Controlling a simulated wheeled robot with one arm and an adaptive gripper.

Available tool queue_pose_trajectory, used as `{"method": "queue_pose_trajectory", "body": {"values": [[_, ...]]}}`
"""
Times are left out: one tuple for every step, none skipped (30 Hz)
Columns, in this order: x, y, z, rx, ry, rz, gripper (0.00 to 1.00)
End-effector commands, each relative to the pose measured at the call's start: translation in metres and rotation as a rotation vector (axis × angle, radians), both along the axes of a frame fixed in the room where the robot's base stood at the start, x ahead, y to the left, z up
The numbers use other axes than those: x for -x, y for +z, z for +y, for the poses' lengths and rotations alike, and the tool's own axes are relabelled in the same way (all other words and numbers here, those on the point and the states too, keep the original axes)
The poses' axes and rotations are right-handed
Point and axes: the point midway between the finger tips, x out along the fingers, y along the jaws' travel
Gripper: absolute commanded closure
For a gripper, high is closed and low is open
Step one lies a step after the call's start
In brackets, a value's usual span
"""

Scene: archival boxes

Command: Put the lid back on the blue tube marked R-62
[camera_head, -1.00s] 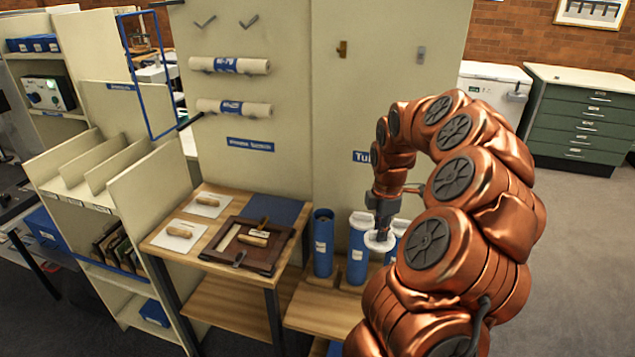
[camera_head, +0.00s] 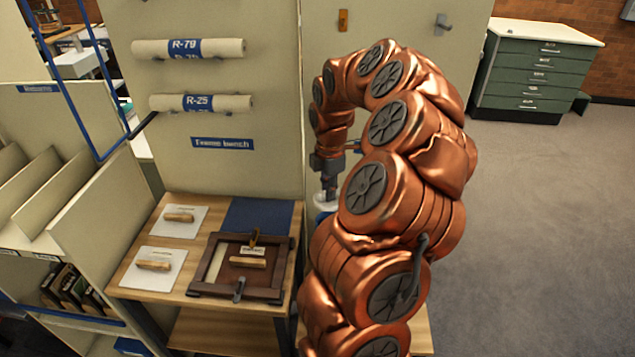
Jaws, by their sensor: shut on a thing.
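My gripper (camera_head: 327,186) is in the middle of the head view, pointing down, with its fingers small and partly hidden by my arm. It is shut on a white round lid (camera_head: 325,203). A bit of a blue tube (camera_head: 321,216) shows just below the lid. I cannot tell whether the lid touches this tube or is held above it. The rest of the tubes is hidden behind my arm, and no R-62 mark can be read.
A wooden bench (camera_head: 145,274) stands to the left, with a dark framed tray (camera_head: 207,272), white cards and a blue mat (camera_head: 258,215). Rolls marked R-79 (camera_head: 222,48) and R-25 (camera_head: 230,103) hang on the panel. A green drawer cabinet (camera_head: 535,75) stands back right; floor there is clear.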

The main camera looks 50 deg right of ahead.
Motion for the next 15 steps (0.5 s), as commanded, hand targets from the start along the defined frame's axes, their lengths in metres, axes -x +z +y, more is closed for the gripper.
{"method": "queue_pose_trajectory", "body": {"values": [[0.000,-0.001,0.000,0.000,0.000,0.000,1.00],[0.000,-0.002,0.000,0.000,0.000,0.000,1.00],[0.000,-0.004,0.000,0.000,0.000,0.000,1.00],[0.000,-0.005,0.000,0.000,0.000,0.001,1.00],[0.000,-0.006,0.000,0.000,0.001,0.001,1.00],[0.000,-0.009,0.000,0.000,0.001,0.001,1.00],[0.000,-0.010,0.000,0.000,0.001,0.001,1.00],[0.000,-0.012,0.001,0.000,0.001,0.001,1.00],[0.000,-0.015,0.001,-0.001,0.001,0.001,1.00],[0.000,-0.017,0.000,-0.001,0.000,0.001,1.00],[0.000,-0.020,0.000,-0.001,0.000,0.001,1.00],[0.001,-0.023,0.000,-0.002,-0.001,0.002,1.00],[0.001,-0.026,0.000,-0.002,-0.001,0.002,1.00],[0.001,-0.028,0.000,-0.002,-0.001,0.002,1.00],[0.001,-0.031,0.000,-0.002,-0.001,0.002,1.00]]}}
